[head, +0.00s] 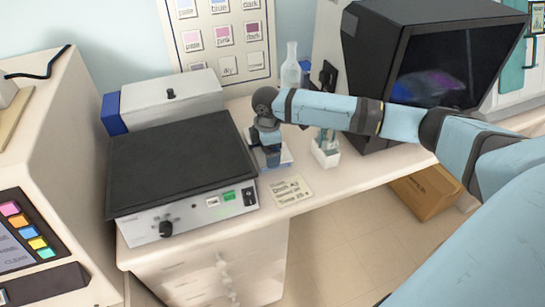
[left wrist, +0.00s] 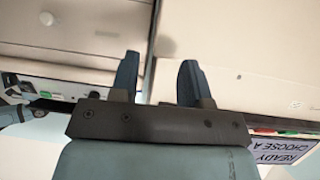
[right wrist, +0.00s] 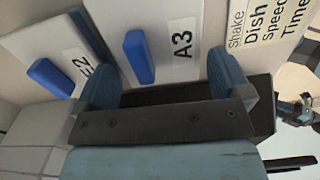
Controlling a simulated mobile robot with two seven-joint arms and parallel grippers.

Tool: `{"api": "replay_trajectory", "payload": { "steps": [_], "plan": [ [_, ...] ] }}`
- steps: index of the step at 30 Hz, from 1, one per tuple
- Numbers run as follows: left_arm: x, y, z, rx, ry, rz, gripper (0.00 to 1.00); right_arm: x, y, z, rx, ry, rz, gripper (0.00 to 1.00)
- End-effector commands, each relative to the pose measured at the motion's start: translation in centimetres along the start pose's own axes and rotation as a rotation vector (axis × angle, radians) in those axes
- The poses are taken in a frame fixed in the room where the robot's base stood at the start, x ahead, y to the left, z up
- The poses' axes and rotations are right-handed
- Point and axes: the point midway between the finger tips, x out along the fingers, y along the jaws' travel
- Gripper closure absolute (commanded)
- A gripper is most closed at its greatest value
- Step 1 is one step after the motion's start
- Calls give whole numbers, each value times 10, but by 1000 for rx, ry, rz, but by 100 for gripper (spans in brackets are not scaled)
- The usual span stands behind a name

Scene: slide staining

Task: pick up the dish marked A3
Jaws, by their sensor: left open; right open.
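In the head view my right gripper (head: 268,145) is low over the bench beside the shaker, partly hiding a pale dish (head: 286,160). A second dish (right wrist: 35,40), its label partly covered, lies left of A3. My left gripper (left wrist: 157,80) is open and empty, seen only in the left wrist view.
A shaker with a dark plate (head: 180,160) stands close left of my right gripper. A note card (head: 292,190) lies near the bench edge. A white holder (head: 326,152), a glass bottle (head: 291,70) and a dark hooded unit (head: 425,70) stand to the right and behind.

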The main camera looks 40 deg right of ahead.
Motion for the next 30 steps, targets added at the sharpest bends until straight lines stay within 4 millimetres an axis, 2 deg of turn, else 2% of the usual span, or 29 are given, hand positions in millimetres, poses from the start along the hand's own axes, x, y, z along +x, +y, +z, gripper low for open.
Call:
{"api": "replay_trajectory", "payload": {
  "steps": [3,6,14,15,19,20,30],
  "plan": [
    [-1,0,-2,0,0,0,57,19,0,-1,1,-2,-2,4],
    [-1,0,-2,0,1,0,57,29,0,0,1,-2,0,4],
    [-1,0,-2,0,2,0,57,33,0,-1,0,-1,1,4],
    [-1,0,-2,0,2,0,57,33,0,-1,0,-1,1,7],
    [-1,0,-3,0,2,0,57,33,0,-1,0,-1,1,36],
    [-1,0,-3,0,2,0,57,33,0,-1,0,-1,1,40],
    [-1,0,-4,-1,4,-1,57,28,1,-1,0,0,2,41]
  ]
}}
